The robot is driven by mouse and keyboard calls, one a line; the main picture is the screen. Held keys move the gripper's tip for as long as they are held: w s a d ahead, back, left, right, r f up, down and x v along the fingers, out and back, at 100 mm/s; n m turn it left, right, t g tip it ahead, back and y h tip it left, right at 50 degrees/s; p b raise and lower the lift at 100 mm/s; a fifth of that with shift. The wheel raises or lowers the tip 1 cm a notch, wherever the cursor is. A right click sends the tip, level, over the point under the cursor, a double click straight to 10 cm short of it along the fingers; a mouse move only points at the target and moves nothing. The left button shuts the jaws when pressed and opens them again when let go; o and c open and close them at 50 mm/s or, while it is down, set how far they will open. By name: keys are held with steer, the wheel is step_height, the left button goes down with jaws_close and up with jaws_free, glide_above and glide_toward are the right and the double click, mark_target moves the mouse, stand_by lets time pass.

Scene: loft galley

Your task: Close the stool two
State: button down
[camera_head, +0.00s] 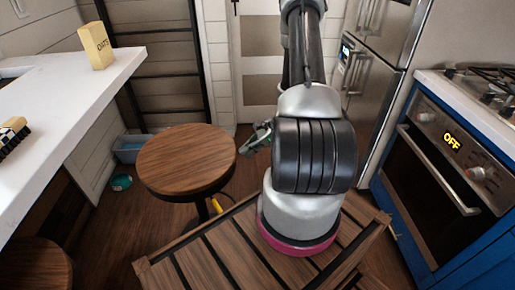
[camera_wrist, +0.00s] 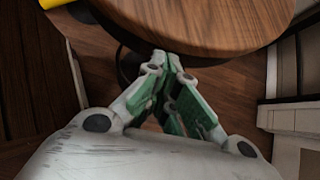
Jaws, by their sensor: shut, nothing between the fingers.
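A round stool with a brown wooden seat (camera_head: 186,158) stands just left of my arm in the head view. A second round wooden seat (camera_head: 34,266) shows partly at the lower left, under the counter; nothing in view marks which is stool two. My gripper (camera_head: 259,136) is beside the right edge of the nearer seat, mostly hidden by my arm. In the wrist view my gripper (camera_wrist: 172,62) is shut and empty, its fingertips close to the rim of the seat (camera_wrist: 205,22). I cannot tell whether they touch.
A white counter (camera_head: 70,88) with an oats box (camera_head: 96,45) and a brush (camera_head: 12,137) runs along the left. A blue oven (camera_head: 440,170) and a steel fridge (camera_head: 375,70) stand at the right. A blue bin (camera_head: 130,149) and teal bowl (camera_head: 121,182) sit on the floor.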

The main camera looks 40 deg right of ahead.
mark_target(141, 152)
steer(key=shift+w+a, duration=0.15)
steer(key=shift+a, duration=0.15)
steer(key=w+a, duration=0.7)
steer(key=a, duration=0.4)
steer(key=w+a, duration=0.8)
steer(key=a, duration=0.4)
steer(key=w+a, duration=0.8)
steer(key=a, duration=0.3)
steer(key=shift+w+a+r, duration=0.1)
steer(key=shift+a, duration=0.2)
steer(key=shift+w+a, duration=0.1)
steer(key=shift+r, duration=0.1)
